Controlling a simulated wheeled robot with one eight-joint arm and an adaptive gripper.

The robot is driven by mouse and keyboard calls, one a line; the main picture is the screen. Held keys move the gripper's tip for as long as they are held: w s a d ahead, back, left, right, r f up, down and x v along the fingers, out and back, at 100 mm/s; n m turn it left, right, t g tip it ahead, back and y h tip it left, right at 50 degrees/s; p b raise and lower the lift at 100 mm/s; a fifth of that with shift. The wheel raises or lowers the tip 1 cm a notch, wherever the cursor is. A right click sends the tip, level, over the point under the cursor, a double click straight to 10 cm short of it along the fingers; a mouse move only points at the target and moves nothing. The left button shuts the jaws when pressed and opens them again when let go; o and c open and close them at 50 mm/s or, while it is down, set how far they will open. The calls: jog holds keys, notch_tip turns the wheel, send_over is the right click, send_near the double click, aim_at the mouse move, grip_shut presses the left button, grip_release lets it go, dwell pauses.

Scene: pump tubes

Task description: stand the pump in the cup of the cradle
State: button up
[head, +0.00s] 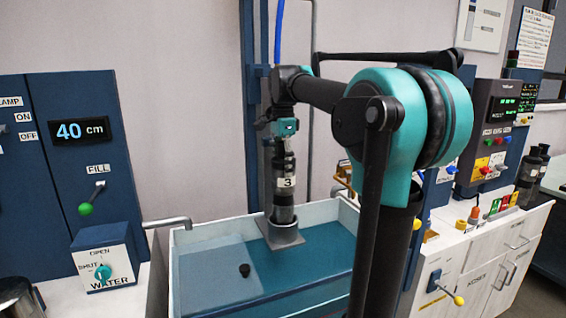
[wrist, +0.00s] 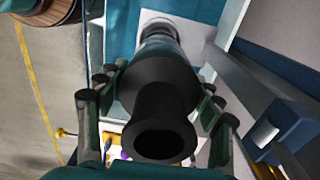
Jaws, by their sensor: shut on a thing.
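The pump (head: 285,183), a dark, upright cylinder with a white label "3", stands over the water tank in the head view. My gripper (head: 283,140) is shut around its upper part. The pump's lower end meets the grey cradle (head: 291,239), a cup on a square plate; I cannot tell whether it is seated in the cup or just above it. In the wrist view the pump's black open top (wrist: 162,105) lies between my fingers (wrist: 158,88). Its far end hides most of the cup, with the pale cradle plate (wrist: 190,32) showing behind.
A blue column stands behind. Dark cylinders (head: 533,165) stand on the right counter.

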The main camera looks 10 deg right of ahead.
aim_at(283, 177)
jog(key=shift+f, duration=1.9)
jog(key=o, duration=1.9)
jog(key=shift+f, duration=0.1)
notch_tip(283, 177, up, 12)
jog(key=shift+r, duration=0.1)
